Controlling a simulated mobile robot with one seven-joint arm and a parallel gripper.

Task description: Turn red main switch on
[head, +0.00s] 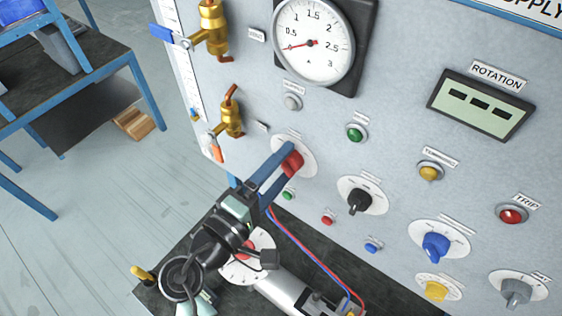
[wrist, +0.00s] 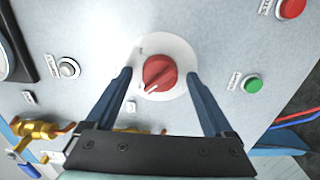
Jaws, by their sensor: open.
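The red main switch (head: 293,162) is a red rotary knob on a round white plate on the grey panel. In the wrist view the red knob (wrist: 160,73) sits between and just beyond my two blue fingers, with a pale pointer line toward its lower left. My gripper (head: 282,156) is open, its fingers either side of the knob in the head view. In the wrist view my gripper (wrist: 160,85) shows a gap on both sides of the knob. I cannot tell whether either finger touches the plate.
A black knob (head: 360,201), a green button (head: 357,133) and a small grey button (head: 291,102) are close by on the panel. Brass valves (head: 232,115) stick out at left. A ROTATION display (head: 482,104) reads dashes. Red and blue cables run below the knob.

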